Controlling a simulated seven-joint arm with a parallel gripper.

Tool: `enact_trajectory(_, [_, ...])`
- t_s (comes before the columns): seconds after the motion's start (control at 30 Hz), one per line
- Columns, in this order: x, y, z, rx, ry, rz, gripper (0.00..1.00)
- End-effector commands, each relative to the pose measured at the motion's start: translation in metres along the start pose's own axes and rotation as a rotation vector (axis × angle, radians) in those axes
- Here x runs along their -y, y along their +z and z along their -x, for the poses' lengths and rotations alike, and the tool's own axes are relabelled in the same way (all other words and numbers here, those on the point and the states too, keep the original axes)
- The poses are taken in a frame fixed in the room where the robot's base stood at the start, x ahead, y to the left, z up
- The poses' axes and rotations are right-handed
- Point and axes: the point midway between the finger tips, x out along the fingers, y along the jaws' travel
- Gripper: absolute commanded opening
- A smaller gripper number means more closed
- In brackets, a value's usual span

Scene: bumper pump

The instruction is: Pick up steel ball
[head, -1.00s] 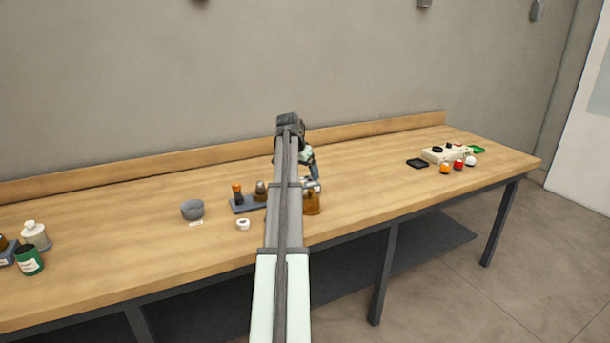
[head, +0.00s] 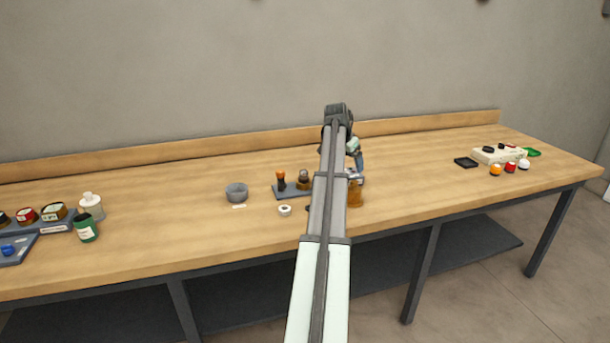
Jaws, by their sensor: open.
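A small grey, rounded thing (head: 303,175) sits on a brown base on a dark grey tray (head: 287,195), just left of my arm. It may be the steel ball, but it is too small to be sure. My gripper (head: 356,179) is open and small in the head view, partly hidden by my arm. It is to the right of the tray, over or close to an amber jar (head: 355,196). I cannot tell whether it touches the jar.
An orange-topped piece (head: 281,180) shares the tray. A grey bowl (head: 237,192) and a white ring-like piece (head: 285,210) are nearby. A green jar (head: 86,229) stands at left. A white box (head: 498,156) and coloured balls are at right. Bare wood lies between.

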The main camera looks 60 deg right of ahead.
Motion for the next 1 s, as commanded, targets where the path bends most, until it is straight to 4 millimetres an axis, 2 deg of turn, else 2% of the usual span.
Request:
enact_trajectory(0.37, [0.000,0.000,0.000,0.000,0.000,0.000,0.89])
enact_trajectory(0.6, [0.000,0.000,0.000,0.000,0.000,0.000,0.68])
enact_trajectory(0.87, [0.003,0.002,0.001,0.000,-0.002,0.004,0.68])
enact_trajectory(1.0, [0.021,0.013,0.007,-0.001,-0.012,0.028,0.68])
